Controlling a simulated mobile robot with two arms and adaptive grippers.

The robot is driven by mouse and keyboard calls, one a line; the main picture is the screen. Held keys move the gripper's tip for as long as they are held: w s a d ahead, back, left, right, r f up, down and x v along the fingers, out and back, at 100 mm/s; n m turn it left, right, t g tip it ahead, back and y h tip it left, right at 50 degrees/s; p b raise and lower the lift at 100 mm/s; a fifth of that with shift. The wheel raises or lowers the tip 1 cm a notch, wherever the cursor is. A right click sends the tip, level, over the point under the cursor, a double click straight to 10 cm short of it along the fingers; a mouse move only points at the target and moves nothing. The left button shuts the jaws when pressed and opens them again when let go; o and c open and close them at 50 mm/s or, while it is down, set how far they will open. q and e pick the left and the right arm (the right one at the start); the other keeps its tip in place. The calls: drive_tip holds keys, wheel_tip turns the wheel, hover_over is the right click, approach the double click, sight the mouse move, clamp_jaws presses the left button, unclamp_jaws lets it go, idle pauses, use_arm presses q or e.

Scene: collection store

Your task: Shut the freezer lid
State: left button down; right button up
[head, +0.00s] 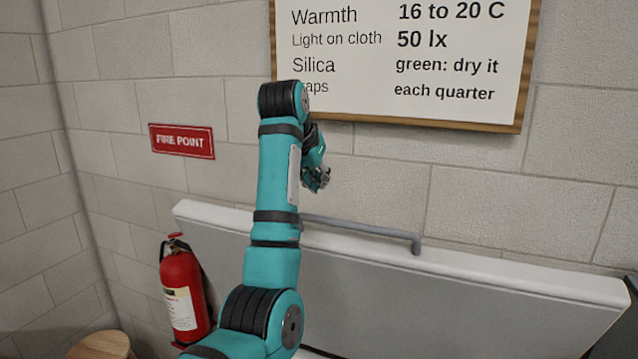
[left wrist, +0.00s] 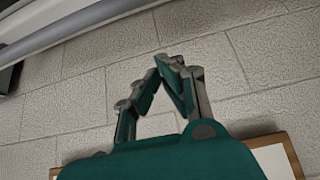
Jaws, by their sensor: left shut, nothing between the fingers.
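The freezer lid (head: 450,292) stands raised against the back wall in the head view, its grey inner face toward me and a pale rim along its top. A grey bar handle (head: 362,228) runs along its upper edge, partly hidden by my left arm. My left gripper (head: 318,182) is shut and empty, above the lid's top edge and close to the wall. In the left wrist view the fingertips (left wrist: 172,62) meet, with wall behind them. The lid's edge (left wrist: 85,22) shows there at upper left, apart from the fingers. My right gripper is in neither view.
A red fire extinguisher (head: 184,290) stands left of the lid, under a FIRE POINT sign (head: 182,141). A framed notice board (head: 410,55) hangs above the lid. A round wooden top (head: 100,346) shows at lower left. A dark object (head: 628,310) stands at the right edge.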

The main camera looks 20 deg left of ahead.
use_arm(q)
drive_tip(key=f+p, duration=0.1)
drive_tip(key=f, duration=0.1)
drive_tip(key=w+f+p, duration=0.1)
drive_tip(key=f+p, duration=0.1)
drive_tip(key=w+f+p, duration=0.1)
drive_tip(key=f+p, duration=0.1)
drive_tip(key=f, duration=0.1)
drive_tip(key=shift+s, duration=0.3)
drive_tip(key=shift+f, duration=0.2)
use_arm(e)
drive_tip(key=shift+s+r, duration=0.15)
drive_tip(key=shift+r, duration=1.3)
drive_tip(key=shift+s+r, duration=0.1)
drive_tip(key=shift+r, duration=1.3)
